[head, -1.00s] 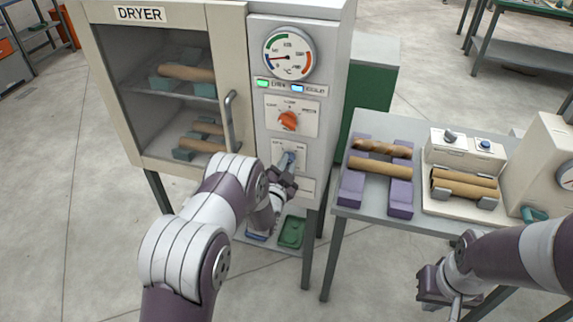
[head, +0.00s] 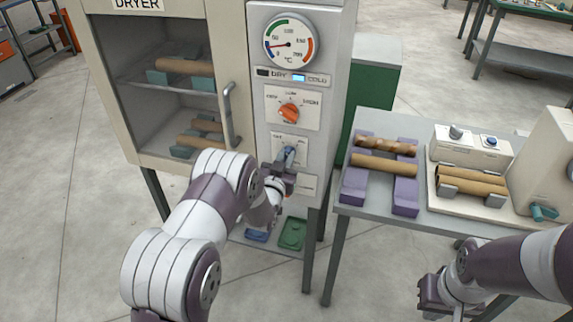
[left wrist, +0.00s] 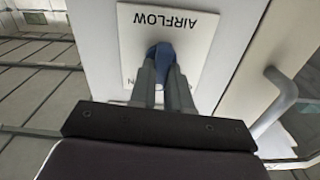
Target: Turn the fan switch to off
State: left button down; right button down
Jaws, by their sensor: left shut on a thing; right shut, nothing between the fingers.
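The fan switch (head: 290,152) is a small blue knob on a white plate, low on the dryer's front panel (head: 326,130). In the left wrist view the blue knob (left wrist: 161,50) sits on a plate (left wrist: 203,45) marked AIRFLOW, seen upside down. My left gripper (head: 287,161) is shut on this knob, with its two fingers (left wrist: 161,72) on either side of it. The fingers hide part of the plate's lower lettering. My right gripper (head: 437,292) is shut and empty, low beside the table at the right.
Above the switch are an orange dial (head: 289,112), a dark lamp (head: 262,72), a lit blue lamp (head: 298,78) and a round gauge (head: 289,44). The dryer door handle (head: 230,115) stands out to the left. A table (head: 430,222) holding wooden rollers is at the right.

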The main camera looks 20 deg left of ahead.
pick_arm(q)
jog(key=n+b, duration=0.2)
jog(key=n, duration=0.1)
jog(key=n+b, duration=0.1)
jog(key=n, duration=0.1)
jog(key=shift+a+f, duration=0.15)
jog(key=shift+f, duration=0.1)
jog(key=shift+a+n+b, duration=0.1)
jog(key=shift+n+b, duration=1)
jog(key=shift+n, duration=0.7)
jog(key=shift+r+n, duration=0.1)
jog(key=shift+n, duration=0.2)
jog(key=c, duration=1.1)
grip_release()
jog(key=s, duration=0.4)
jog(key=s+b, duration=0.1)
jog(key=s, duration=0.7)
jog(key=shift+s+a, duration=0.25)
jog(key=shift+s, duration=0.15)
